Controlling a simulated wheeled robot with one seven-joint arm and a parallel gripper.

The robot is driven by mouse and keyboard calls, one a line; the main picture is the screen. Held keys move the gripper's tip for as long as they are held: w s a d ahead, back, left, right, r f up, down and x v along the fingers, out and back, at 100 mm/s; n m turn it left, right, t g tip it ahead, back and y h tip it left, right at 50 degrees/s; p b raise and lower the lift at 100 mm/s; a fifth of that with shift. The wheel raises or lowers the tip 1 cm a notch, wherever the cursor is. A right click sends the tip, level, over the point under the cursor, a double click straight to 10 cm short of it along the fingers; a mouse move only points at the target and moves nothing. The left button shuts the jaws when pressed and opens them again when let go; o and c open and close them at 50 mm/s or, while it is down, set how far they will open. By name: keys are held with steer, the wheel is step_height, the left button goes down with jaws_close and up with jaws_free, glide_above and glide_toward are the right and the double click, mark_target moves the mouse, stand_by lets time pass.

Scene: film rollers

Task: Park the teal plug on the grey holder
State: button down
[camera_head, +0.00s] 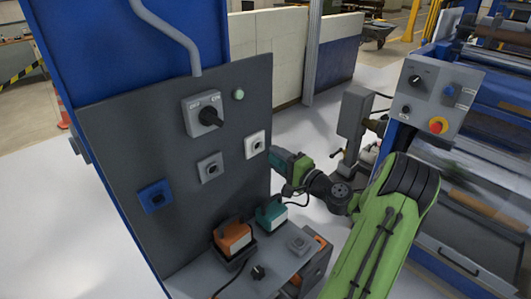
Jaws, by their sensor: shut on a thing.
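My gripper (290,168) is in front of the right edge of a dark grey panel, above the shelf. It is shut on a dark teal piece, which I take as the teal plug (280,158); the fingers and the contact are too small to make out. A grey square fitting (210,167) is on the panel, left of my gripper. A small grey block (299,243) is on the shelf below my gripper. I cannot tell which of these two is the grey holder. The plug is apart from both.
The panel has a blue fitting (155,196), a white fitting (255,144) and a rotary switch (205,114). A control box (437,93) stands right.

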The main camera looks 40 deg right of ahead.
step_height(320, 180, down, 8)
steer(key=w+a+n+g+y, duration=0.2)
steer(key=g, duration=0.1)
steer(key=m+g+h, duration=0.2)
steer(key=g+h, duration=0.1)
steer(key=g, duration=1.2)
glide_toward(299, 243)
steer(key=shift+d+f, duration=0.2)
steer(key=shift+f, duration=2.4)
steer(key=shift+f+b, duration=0.5)
steer(key=shift+b, duration=0.05)
steer(key=shift+c, duration=2.3)
jaws_free()
